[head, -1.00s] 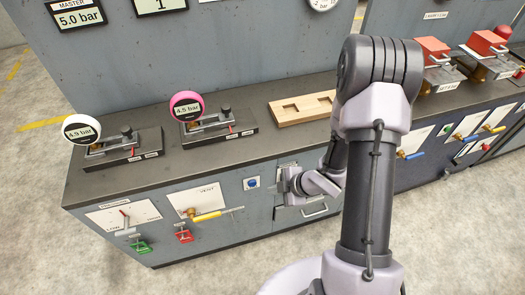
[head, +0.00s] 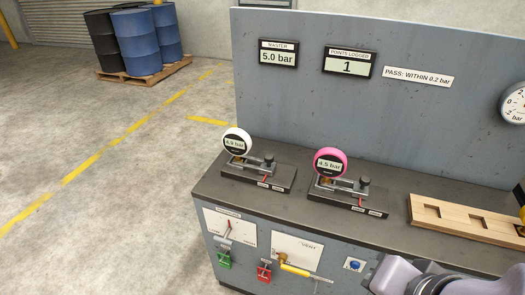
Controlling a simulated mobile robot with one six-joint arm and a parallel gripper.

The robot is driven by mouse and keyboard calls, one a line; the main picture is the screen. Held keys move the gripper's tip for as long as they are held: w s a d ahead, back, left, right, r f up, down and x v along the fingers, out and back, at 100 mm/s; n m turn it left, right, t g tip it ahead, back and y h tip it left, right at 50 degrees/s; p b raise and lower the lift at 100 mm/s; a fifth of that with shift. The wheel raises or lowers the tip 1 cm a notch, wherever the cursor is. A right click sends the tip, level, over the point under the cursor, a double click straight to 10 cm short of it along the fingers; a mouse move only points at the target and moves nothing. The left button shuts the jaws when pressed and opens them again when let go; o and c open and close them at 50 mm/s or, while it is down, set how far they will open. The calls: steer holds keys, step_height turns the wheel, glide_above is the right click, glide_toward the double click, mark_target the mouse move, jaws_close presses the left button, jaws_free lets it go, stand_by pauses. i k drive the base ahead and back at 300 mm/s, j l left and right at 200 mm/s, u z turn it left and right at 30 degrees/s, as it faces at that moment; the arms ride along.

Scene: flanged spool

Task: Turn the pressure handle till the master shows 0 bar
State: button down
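The master display (head: 278,56) on the back panel reads 5.0 bar. The pressure handle (head: 224,240) is a small grey lever with a red pointer, on a white plate (head: 243,232) at the left of the bench front. The pointer stands about upright. The vent plate (head: 310,252) to its right carries a yellow-gripped lever (head: 295,270) slanting down to the right. Part of my arm shows at the bottom right, right of the vent lever and apart from the pressure handle. My gripper's fingers are not visible.
A white gauge (head: 237,141) reads 4.9 bar and a pink gauge (head: 330,162) 4.5 bar, each on a stand. The points logged display (head: 348,63) shows 1.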

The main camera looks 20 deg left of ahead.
mark_target(224, 241)
steer(key=u, duration=0.45)
steer(key=i+j+u, duration=0.1)
steer(key=u, duration=0.85)
steer(key=i+j, duration=0.05)
